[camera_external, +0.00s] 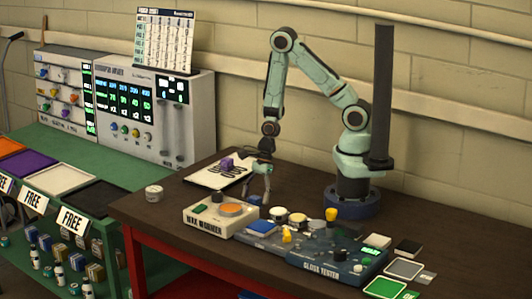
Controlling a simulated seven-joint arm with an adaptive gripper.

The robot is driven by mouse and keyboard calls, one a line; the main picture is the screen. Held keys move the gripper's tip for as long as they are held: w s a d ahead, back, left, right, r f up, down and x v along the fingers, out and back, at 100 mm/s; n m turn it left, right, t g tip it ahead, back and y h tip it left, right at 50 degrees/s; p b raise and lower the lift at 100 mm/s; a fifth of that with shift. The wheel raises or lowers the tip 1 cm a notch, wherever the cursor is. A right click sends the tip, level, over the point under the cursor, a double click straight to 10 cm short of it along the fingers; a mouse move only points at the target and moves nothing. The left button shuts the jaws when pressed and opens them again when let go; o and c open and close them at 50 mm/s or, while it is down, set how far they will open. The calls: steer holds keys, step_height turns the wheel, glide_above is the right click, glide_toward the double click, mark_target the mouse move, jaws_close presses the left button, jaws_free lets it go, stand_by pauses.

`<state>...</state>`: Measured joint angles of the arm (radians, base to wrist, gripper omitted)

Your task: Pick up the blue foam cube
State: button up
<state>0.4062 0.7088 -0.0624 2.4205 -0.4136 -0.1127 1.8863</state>
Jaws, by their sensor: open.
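A small dark blue block (254,199), which looks like the blue foam cube, sits on the brown table behind the cream wax device. My gripper (256,194) points down over it with fingers open. The fingers reach low, close around or beside the block; at this size I cannot tell whether they touch it. The block's lower part is partly hidden by the device in front.
A purple block (227,164) sits on a white board (213,175) at left. The wax device (220,221) and the blue gloss tester (325,260) crowd the front. A round tin (154,194) stands left. Several jars and cards lie right.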

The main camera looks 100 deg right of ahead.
steer(key=shift+w+a+f, duration=0.15)
steer(key=shift+a+f, duration=0.05)
steer(key=shift+f, duration=0.45)
steer(key=shift+c, duration=0.3)
steer(key=c, duration=0.9)
steer(key=shift+o, duration=0.2)
